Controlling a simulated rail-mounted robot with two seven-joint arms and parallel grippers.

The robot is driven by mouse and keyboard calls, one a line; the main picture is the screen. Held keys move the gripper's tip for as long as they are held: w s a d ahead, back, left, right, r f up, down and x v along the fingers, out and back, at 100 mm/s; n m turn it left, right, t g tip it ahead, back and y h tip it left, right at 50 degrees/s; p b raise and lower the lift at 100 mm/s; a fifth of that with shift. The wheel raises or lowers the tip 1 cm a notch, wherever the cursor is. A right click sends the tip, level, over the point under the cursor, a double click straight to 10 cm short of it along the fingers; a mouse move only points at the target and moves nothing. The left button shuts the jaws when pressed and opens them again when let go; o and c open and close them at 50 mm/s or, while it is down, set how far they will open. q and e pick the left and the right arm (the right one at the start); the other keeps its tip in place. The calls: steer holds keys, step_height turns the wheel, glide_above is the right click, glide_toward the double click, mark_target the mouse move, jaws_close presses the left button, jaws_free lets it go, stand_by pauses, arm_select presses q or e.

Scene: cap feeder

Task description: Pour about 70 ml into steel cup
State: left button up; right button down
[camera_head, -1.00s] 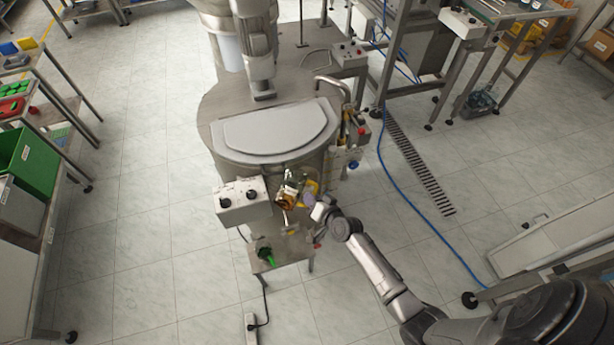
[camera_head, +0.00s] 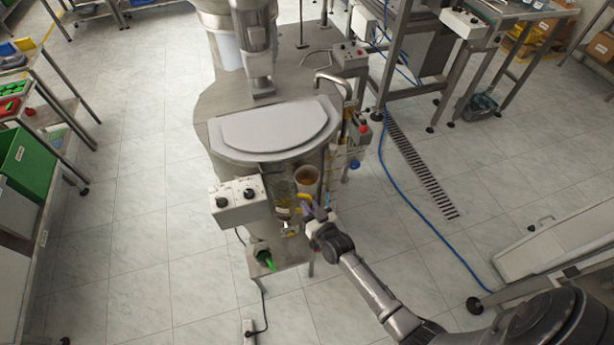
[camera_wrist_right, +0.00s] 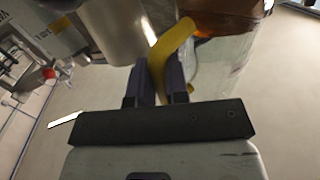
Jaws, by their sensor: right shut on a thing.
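My right gripper (camera_head: 312,212) is shut on the yellow handle (camera_head: 304,197) of a clear jug (camera_head: 283,193) in front of the round machine. In the right wrist view, the handle (camera_wrist_right: 171,50) sits between my fingers (camera_wrist_right: 160,82), and amber liquid shows in the jug (camera_wrist_right: 222,62). A round open vessel with a brownish inside, apparently the steel cup (camera_head: 307,176), stands just behind and right of the jug. Its liquid level cannot be read. A shiny metal cylinder (camera_wrist_right: 118,28) is close left of the handle. My left gripper is not in view.
The steel machine (camera_head: 210,115) with a pale lid (camera_head: 275,125) rises behind. A control box (camera_head: 238,200) is close left of the jug. A low stand below holds a green object (camera_head: 265,259). A blue hose (camera_head: 405,215) runs over clear floor at right.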

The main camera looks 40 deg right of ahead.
steer(key=shift+a+r+n+t, duration=0.1)
steer(key=shift+a+n+t, duration=0.15)
steer(key=shift+n, duration=0.45)
stand_by(1.9)
